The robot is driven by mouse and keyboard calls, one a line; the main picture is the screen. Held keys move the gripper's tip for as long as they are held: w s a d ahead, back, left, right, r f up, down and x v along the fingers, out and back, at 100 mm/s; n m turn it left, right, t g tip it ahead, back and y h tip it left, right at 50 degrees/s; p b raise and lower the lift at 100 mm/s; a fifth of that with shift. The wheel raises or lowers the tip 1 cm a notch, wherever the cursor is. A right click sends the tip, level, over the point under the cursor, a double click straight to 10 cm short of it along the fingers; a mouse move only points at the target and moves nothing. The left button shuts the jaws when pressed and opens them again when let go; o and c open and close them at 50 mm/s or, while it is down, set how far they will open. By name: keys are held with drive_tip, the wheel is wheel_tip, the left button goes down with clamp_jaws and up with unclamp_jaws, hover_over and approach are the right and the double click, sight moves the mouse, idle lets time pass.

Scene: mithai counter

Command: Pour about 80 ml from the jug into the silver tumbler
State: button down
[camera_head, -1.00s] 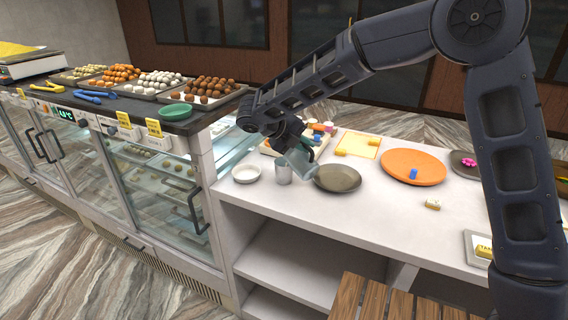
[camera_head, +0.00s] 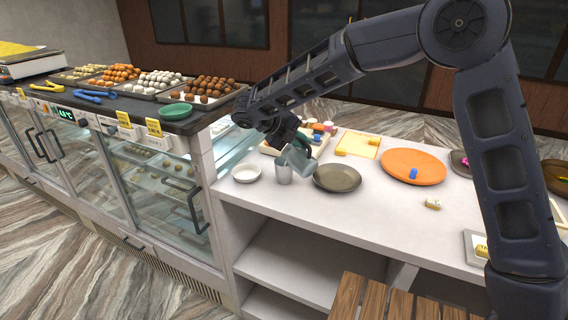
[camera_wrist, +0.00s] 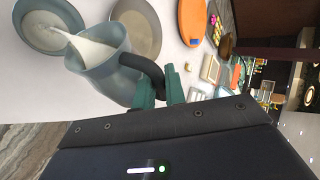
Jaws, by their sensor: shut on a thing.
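The translucent grey-blue jug (camera_head: 300,161) is tilted, mouth to the left, above the silver tumbler (camera_head: 283,175), which stands upright on the white counter. In the wrist view the jug (camera_wrist: 112,72) holds white liquid. A white stream runs from its lip into a round grey vessel (camera_wrist: 24,36), which looks like the tumbler, with white liquid inside. The exact level is hard to read. My gripper (camera_wrist: 160,86) has green fingers shut on the jug's dark handle. In the head view the fingers are mostly hidden by the hand.
A small white bowl (camera_head: 246,174) stands left of the tumbler. A grey-brown plate (camera_head: 337,178) lies close on the right, with an orange plate (camera_head: 413,165) farther right. A tray with small coloured items is behind the jug.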

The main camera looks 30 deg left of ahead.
sight(313, 161)
drive_tip(key=shift+w+a+r, duration=0.1)
drive_tip(key=shift+a, duration=0.05)
drive_tip(key=shift+s+d+f+m+y, duration=0.25)
drive_tip(key=shift+s+d+f+y, duration=0.1)
drive_tip(key=shift+d, duration=0.25)
drive_tip(key=shift+s+d+f+m+y, duration=0.25)
drive_tip(key=shift+d+f, duration=0.05)
drive_tip(key=shift+d, duration=0.3)
drive_tip(key=shift+s+d+f+t+y, duration=0.15)
drive_tip(key=shift+d+f+t+y, duration=0.1)
drive_tip(key=shift+f+t+y, duration=0.05)
drive_tip(key=shift+s+d+f+m+t+y, duration=0.2)
drive_tip(key=shift+d+f+m+y, duration=0.2)
drive_tip(key=shift+f, duration=0.15)
drive_tip(key=shift+s+d+f+m+t+y, duration=0.1)
drive_tip(key=shift+d+f+m+t+y, duration=0.15)
drive_tip(key=shift+f+y, duration=0.25)
drive_tip(key=shift+s+d+f+m+t+y, duration=0.15)
drive_tip(key=shift+d+f+m+y, duration=0.2)
drive_tip(key=shift+f, duration=0.25)
drive_tip(key=shift+f, duration=0.1)
